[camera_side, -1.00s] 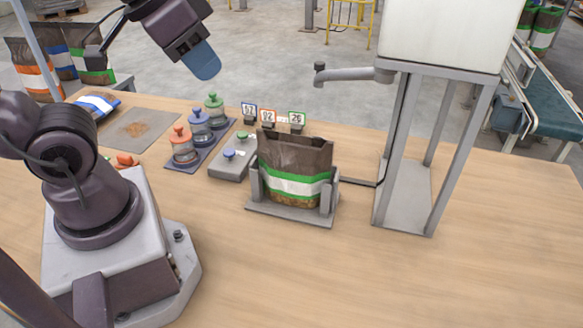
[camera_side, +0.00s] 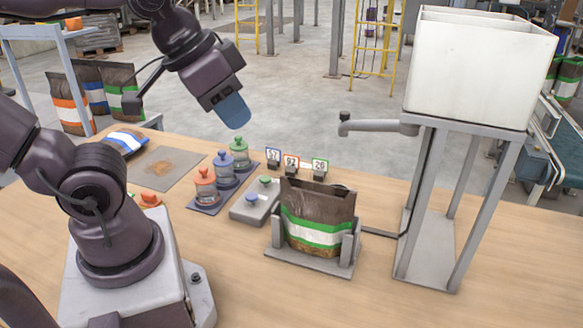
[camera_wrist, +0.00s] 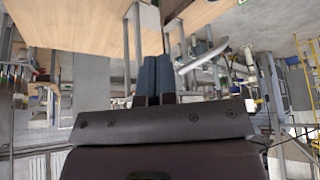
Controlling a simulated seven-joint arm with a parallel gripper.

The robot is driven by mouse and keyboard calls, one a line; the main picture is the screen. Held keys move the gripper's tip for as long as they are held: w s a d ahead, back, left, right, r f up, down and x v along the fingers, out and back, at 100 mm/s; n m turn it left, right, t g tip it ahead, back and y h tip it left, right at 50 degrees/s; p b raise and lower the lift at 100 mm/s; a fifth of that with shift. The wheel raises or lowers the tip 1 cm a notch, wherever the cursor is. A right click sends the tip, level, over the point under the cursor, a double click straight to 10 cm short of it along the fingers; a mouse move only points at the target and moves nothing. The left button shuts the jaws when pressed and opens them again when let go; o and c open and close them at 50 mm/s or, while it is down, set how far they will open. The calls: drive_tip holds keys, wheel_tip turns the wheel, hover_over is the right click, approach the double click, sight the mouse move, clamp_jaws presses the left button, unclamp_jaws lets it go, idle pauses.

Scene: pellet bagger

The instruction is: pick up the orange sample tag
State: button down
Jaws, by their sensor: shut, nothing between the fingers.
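The orange-bordered tag (camera_side: 291,161) stands upright in a small dark holder on the bench, between a blue-bordered tag (camera_side: 273,156) and a green-bordered tag (camera_side: 319,165). My gripper (camera_side: 235,113) is in the air above and to the left of the tags in the side view, apart from them. Its blue fingers point down and slightly right. In the wrist view the two fingers (camera_wrist: 154,80) lie close together with nothing between them. I cannot make out the orange tag in the wrist view.
A bag (camera_side: 318,222) with a green and white band stands in a grey holder in front of the tags. Lidded jars (camera_side: 205,187) and a grey button box (camera_side: 255,203) are left of it. A hopper spout (camera_side: 380,126) juts out at right. The bench's right front is clear.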

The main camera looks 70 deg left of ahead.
drive_tip(key=c, duration=1.8)
unclamp_jaws()
drive_tip(key=shift+c, duration=0.2)
drive_tip(key=o, duration=1.1)
drive_tip(key=n+g+y, duration=0.3)
drive_tip(key=n, duration=0.6)
approach(291, 165)
drive_tip(key=shift+t, duration=0.3)
drive_tip(key=x, duration=0.4)
drive_tip(key=a+x, duration=0.1)
drive_tip(key=x, duration=0.2)
drive_tip(key=shift+w+r, duration=0.1)
drive_tip(key=shift+w, duration=0.2)
